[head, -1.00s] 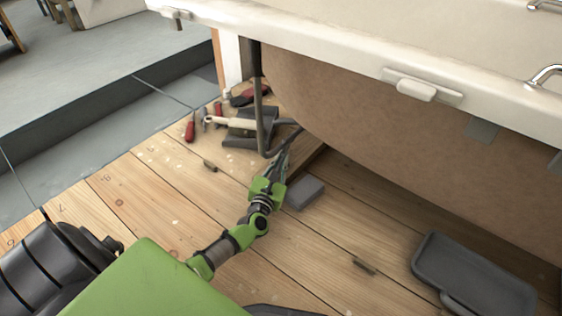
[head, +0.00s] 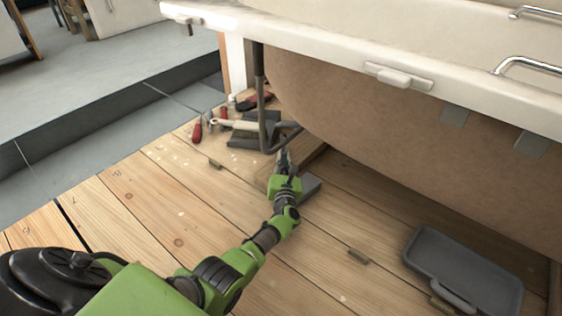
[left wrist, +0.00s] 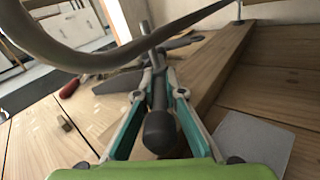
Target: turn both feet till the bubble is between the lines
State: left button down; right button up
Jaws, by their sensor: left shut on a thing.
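The bathtub (head: 420,130) stands over a plank floor. A bent grey tube (head: 262,100) hangs under its left end and crosses the top of the left wrist view (left wrist: 60,52). My left gripper (head: 285,162) is low beside this tube. Its fingers (left wrist: 155,85) are shut on a grey rod with a rounded dark end (left wrist: 158,130); the rod's far part looks forked. A thin post, perhaps a foot (left wrist: 238,14), stands at the wooden batten's far end. A white piece on the tub rim (head: 398,76) may be the level; no bubble or lines are readable. My right gripper is not in view.
A wooden batten (left wrist: 215,75) lies along the floor beside the gripper. A grey block (head: 312,185) is close to its right. A brush (head: 240,126) and red-handled tools (head: 197,131) lie beyond. A dark tray (head: 455,265) is at right. The front planks are mostly clear.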

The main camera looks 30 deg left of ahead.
pick_arm(q)
jog(key=c, duration=2.1)
grip_release()
